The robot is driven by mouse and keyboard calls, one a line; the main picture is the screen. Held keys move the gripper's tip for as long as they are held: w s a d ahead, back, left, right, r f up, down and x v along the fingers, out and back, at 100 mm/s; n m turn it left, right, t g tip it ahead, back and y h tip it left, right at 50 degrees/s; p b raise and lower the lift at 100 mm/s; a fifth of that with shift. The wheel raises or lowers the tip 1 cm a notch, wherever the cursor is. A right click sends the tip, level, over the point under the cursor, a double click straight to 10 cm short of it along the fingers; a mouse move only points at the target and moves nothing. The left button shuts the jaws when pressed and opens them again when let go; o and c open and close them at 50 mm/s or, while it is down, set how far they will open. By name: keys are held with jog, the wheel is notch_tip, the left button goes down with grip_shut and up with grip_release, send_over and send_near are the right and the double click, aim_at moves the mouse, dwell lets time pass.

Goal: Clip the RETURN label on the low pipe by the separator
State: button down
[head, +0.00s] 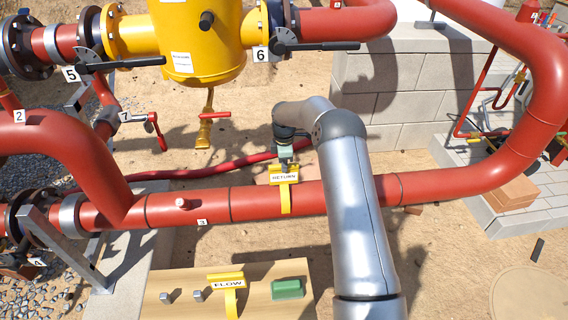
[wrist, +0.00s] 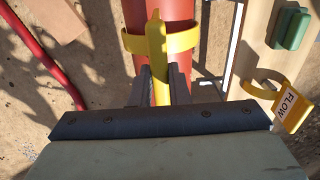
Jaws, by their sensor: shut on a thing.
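The RETURN label (head: 284,178) is a white plate on a yellow clip, at the low red pipe (head: 330,194) in the middle of the head view. Its yellow band (wrist: 182,42) lies across the pipe (wrist: 166,10) in the wrist view, with the ends curving round the sides. How far it wraps underneath is hidden. My gripper (wrist: 160,80) is shut on the clip's upright yellow fin, directly above the pipe. In the head view my gripper (head: 286,163) comes down from above the label. The yellow separator (head: 198,40) stands behind the pipe.
A wooden board (head: 170,287) in front of the pipe carries a FLOW label (head: 227,283), a green block (head: 288,288) and small grey blocks. A red hose (head: 215,171) runs behind the pipe. A block wall (head: 380,95) stands behind my arm.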

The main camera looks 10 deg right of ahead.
jog(key=shift+f, duration=0.25)
jog(key=shift+f+b, duration=0.75)
jog(key=shift+f, duration=0.2)
jog(key=c, duration=0.8)
grip_release()
jog(key=shift+r, duration=0.2)
notch_tip(320, 180, up, 7)
jog(key=p, duration=0.3)
jog(key=shift+f, duration=0.1)
